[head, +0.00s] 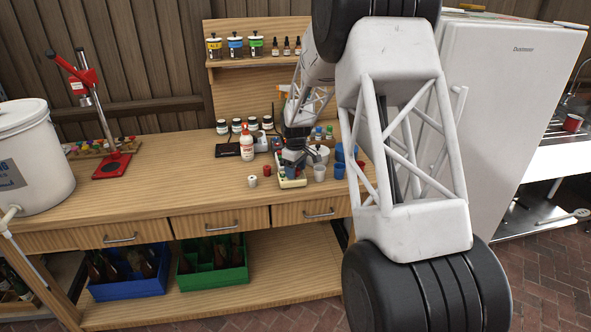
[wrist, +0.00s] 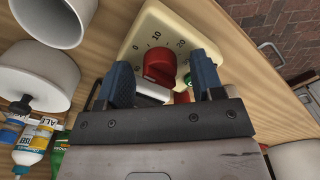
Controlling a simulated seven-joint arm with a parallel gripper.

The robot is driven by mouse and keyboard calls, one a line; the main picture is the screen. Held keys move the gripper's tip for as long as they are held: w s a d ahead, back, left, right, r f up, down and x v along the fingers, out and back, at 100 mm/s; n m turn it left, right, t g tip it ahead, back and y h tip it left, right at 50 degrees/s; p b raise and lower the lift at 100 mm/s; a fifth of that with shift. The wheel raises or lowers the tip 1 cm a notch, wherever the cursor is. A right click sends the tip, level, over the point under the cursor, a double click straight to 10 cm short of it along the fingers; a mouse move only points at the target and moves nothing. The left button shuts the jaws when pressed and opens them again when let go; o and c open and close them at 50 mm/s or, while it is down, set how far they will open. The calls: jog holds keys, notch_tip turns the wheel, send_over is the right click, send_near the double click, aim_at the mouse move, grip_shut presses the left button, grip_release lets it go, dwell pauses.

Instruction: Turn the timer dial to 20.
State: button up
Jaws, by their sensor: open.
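The timer is a cream box (wrist: 205,22) on the wooden bench, with a red dial knob (wrist: 159,66) and the marks 0, 10 and 20 beside it. Which mark the knob points to is not clear. A green part (wrist: 187,79) and a red part (wrist: 182,97) show to the right of the knob, partly hidden by my gripper. My gripper (wrist: 161,62) is open, with one blue-grey finger on each side of the knob; contact cannot be made out. In the head view the timer (head: 291,184) shows below my gripper (head: 294,166).
The bench front (head: 210,195) is clear.

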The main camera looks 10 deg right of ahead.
jog(key=shift+c, duration=0.2)
jog(key=c, duration=0.9)
jog(key=shift+m, duration=0.4)
jog(key=m, duration=0.9)
jog(key=shift+m, duration=0.3)
jog(key=m, duration=0.9)
jog(key=shift+m, duration=0.3)
